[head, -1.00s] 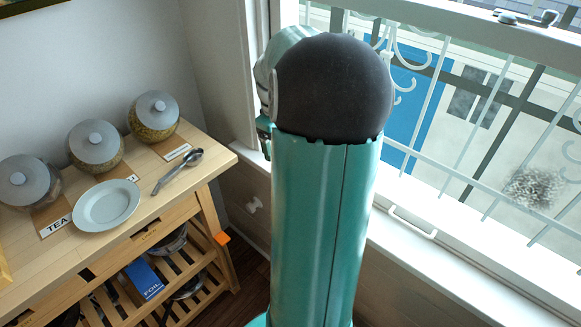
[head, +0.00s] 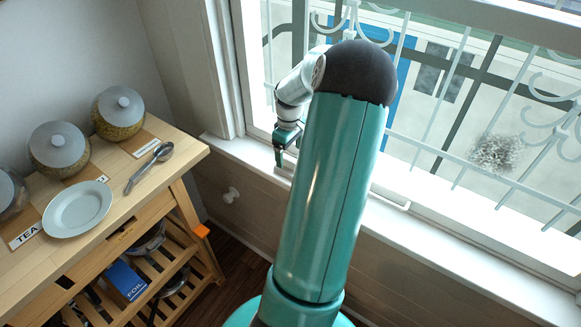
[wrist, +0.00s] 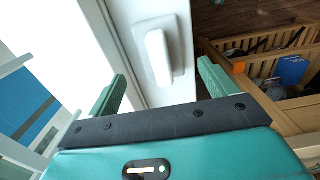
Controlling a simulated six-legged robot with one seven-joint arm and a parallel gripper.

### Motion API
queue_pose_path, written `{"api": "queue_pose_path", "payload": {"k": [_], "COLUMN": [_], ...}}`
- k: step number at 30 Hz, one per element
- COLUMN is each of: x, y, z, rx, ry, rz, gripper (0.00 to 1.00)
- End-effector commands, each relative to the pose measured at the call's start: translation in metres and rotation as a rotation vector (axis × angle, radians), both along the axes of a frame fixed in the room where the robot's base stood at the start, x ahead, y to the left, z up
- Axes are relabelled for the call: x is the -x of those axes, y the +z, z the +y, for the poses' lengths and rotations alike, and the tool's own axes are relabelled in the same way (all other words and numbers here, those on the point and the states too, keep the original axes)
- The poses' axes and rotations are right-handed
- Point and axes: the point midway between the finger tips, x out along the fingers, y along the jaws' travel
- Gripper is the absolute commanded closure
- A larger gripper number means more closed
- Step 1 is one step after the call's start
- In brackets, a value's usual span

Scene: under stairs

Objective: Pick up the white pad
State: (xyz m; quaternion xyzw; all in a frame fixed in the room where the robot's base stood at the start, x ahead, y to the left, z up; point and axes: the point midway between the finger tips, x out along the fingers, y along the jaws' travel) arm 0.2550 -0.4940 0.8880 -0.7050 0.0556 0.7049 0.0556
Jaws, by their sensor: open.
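My arm covers part of the sill.
A wooden shelf unit (head: 150,205) at left bears jars, a white plate (head: 77,209) and spoons (head: 149,167). White window bars (head: 430,150) stand close behind the arm.

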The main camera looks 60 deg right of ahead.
Motion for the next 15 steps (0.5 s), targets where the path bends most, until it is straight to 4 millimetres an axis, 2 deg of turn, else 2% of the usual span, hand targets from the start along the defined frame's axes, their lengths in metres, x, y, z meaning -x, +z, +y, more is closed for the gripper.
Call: {"api": "queue_pose_path", "payload": {"k": [9, 15], "x": [0.005, 0.005], "y": [-0.044, -0.05], "z": [0.004, 0.003], "rx": [-0.003, 0.001], "ry": [0.0, -0.001], "rz": [0.0, -0.001], "gripper": [0.15, 0.15]}}
